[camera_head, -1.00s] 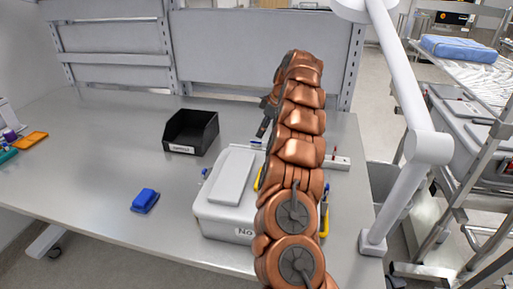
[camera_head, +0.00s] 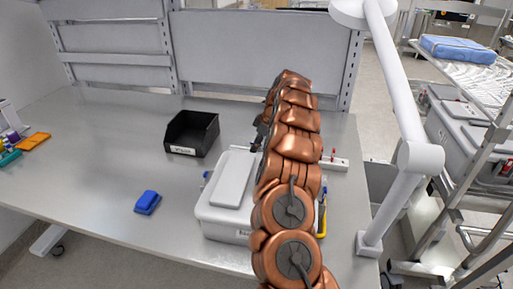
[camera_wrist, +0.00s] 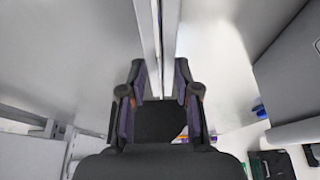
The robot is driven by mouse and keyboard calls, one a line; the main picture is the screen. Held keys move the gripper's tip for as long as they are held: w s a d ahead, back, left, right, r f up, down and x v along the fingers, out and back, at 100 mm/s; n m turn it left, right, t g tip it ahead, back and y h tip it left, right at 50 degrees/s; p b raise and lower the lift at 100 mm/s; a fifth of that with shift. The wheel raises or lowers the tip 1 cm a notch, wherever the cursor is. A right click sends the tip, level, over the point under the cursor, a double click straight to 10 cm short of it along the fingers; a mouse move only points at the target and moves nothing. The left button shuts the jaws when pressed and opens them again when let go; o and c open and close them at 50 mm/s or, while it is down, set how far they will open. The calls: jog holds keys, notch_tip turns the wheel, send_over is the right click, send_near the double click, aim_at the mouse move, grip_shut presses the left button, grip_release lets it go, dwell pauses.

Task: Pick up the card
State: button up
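I cannot make out a card for certain in either view. My gripper (camera_wrist: 159,70) shows in the wrist view with its two dark fingers apart. Pale, narrow upright strips run through the gap between and beyond the fingers; I cannot tell whether they touch them. Nothing is clearly held. In the head view my copper-coloured arm reaches over the right part of the table, and my gripper is mostly hidden beside and behind it.
A grey table (camera_head: 90,165) carries a black open bin (camera_head: 192,133), a blue block (camera_head: 147,202) and a white lidded box (camera_head: 222,215) beside my arm. A flat orange thing (camera_head: 34,141) lies far left. A white lamp post (camera_head: 395,205) stands right. The left-middle table is clear.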

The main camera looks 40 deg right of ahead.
grip_shut()
jog(key=shift+r, duration=0.1)
dwell(0.4)
